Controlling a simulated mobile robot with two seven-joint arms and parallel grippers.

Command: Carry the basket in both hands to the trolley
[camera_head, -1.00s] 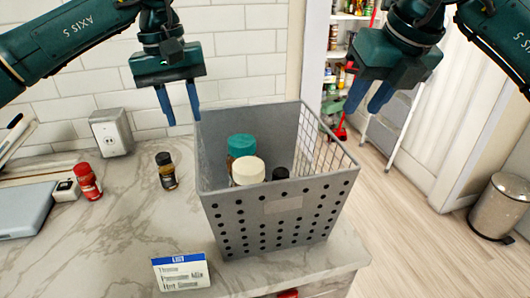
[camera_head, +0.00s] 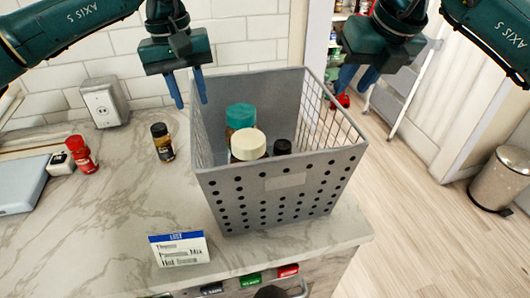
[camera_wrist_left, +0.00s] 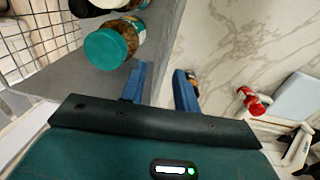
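The grey basket (camera_head: 215,200) stands upright on the marble counter near its right corner. It has a perforated front and a wire right side. Inside are a teal-lidded jar (camera_head: 240,117), a cream-lidded jar (camera_head: 248,146) and a dark-capped item (camera_head: 282,147). My left gripper (camera_head: 191,103) is open at the basket's left rim. In the left wrist view its fingers (camera_wrist_left: 160,90) appear to lie either side of the grey wall's edge. My right gripper (camera_head: 352,88) is open, near the basket's right back rim; contact cannot be told.
A label card (camera_head: 180,248) stands in front of the basket. A dark spice jar (camera_head: 162,142) and a red bottle (camera_head: 81,154) stand left on the counter (camera_head: 110,220).

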